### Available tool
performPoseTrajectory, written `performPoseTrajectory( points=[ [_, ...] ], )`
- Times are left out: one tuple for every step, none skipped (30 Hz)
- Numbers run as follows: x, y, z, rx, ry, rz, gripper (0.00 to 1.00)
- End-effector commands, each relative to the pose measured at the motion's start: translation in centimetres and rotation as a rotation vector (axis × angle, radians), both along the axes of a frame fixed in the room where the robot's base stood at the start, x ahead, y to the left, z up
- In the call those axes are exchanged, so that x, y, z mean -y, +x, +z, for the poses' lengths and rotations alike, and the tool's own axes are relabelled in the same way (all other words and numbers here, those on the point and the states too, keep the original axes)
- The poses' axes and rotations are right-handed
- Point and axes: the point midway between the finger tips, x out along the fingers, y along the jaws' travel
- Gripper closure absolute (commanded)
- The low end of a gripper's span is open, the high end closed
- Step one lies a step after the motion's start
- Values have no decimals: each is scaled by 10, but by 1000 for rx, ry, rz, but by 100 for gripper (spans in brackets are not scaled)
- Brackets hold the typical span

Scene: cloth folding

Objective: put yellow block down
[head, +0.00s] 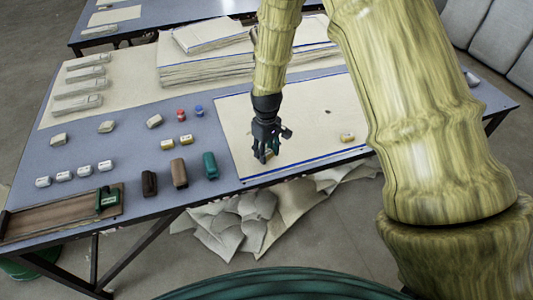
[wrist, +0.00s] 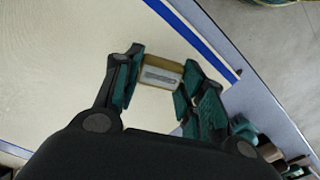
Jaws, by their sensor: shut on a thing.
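My gripper (head: 266,152) is low over the front left part of a cream cloth (head: 310,115) with blue edge lines. In the wrist view my gripper (wrist: 160,78) is shut on a yellow block (wrist: 159,70) with a grey label, one finger on each side of it. The block is near the cloth's blue edge line (wrist: 180,27). I cannot tell whether it touches the cloth. In the head view the fingers mostly hide the held block. Another yellow block (head: 347,138) lies on the cloth to the right.
Two small yellow blocks (head: 186,139) lie left of the cloth on the blue-grey table (head: 120,150). Brown and green blocks (head: 210,165) stand near the front edge. Stacked cloths (head: 205,68) are at the back. Crumpled cloth (head: 240,215) lies below the front edge.

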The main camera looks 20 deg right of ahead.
Motion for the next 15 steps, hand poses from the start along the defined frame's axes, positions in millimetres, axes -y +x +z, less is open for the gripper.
performPoseTrajectory(
  points=[
    [0,0,-5,-1,0,0,76],
    [0,-1,-9,-1,0,0,76],
    [0,-1,-12,-2,-1,0,76],
    [0,-1,-15,-1,0,0,76],
    [0,0,-17,-1,0,0,76],
    [0,0,-19,-1,0,0,76],
    [0,0,-19,-1,0,0,76],
    [0,0,-20,0,0,0,76],
    [0,0,-20,0,0,0,76],
    [0,0,-20,0,0,0,76],
    [0,0,-20,0,0,0,76],
    [0,0,-20,0,0,0,76],
    [0,0,-20,0,0,0,76],
    [0,0,-20,0,0,0,76],
    [0,0,-21,0,0,0,76]
  ],
)
